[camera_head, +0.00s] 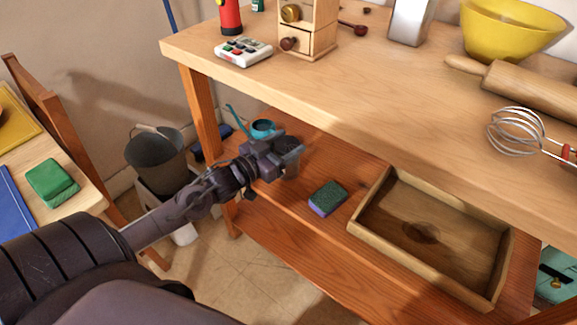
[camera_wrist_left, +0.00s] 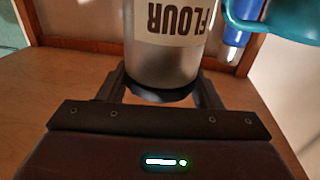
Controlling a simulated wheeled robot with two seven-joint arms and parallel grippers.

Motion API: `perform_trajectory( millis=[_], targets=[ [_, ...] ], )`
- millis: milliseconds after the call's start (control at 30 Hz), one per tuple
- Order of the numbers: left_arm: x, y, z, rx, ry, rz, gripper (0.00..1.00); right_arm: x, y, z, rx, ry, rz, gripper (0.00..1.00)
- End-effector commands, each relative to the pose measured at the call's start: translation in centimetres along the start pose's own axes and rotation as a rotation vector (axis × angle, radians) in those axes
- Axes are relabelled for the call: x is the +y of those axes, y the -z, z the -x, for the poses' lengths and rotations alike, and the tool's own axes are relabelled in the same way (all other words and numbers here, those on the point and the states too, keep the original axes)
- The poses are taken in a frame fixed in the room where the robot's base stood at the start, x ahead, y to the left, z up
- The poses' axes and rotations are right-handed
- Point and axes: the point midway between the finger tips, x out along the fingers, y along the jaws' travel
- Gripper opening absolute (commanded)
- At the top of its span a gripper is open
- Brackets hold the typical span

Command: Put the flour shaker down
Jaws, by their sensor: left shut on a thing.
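The flour shaker (camera_wrist_left: 170,62) is a grey metal cylinder with a pale FLOUR label, and its lettering looks upside down in the left wrist view. My left gripper (camera_wrist_left: 163,92) is shut on it, one finger on each side near the dark end. In the head view my left gripper (camera_head: 278,157) is over the left part of the lower shelf (camera_head: 285,222), under the bench top. The shaker (camera_head: 291,152) shows there only as a small grey piece, mostly hidden by the gripper. I cannot tell whether it touches the shelf. My right gripper is not in view.
A teal watering can (camera_head: 262,129) stands just behind the gripper. A green and purple sponge (camera_head: 327,198) and a wooden tray (camera_head: 370,238) lie to the right on the shelf. The bench top (camera_head: 375,95) overhangs. The shelf between gripper and sponge is clear.

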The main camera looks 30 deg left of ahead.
Motion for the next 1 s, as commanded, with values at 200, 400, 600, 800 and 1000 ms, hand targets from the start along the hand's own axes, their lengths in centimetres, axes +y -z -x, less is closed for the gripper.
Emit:
perform_trajectory(
  millis=[200,400,600,800,1000],
  targets=[
    [0.0,-2.0,-0.1,0.004,0.0,-0.001,0.14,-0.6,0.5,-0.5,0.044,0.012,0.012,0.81],
    [0.0,-4.8,-0.1,0.003,0.0,0.001,0.14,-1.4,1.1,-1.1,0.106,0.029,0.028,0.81],
    [0.0,-5.2,-0.1,0.005,0.001,-0.002,0.14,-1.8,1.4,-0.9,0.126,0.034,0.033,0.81],
    [0.0,-5.5,-0.1,0.004,0.001,-0.001,0.14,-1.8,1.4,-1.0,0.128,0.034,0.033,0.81],
    [0.0,-5.6,0.0,0.001,0.0,-0.001,0.81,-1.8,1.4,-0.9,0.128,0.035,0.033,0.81]
  ],
)
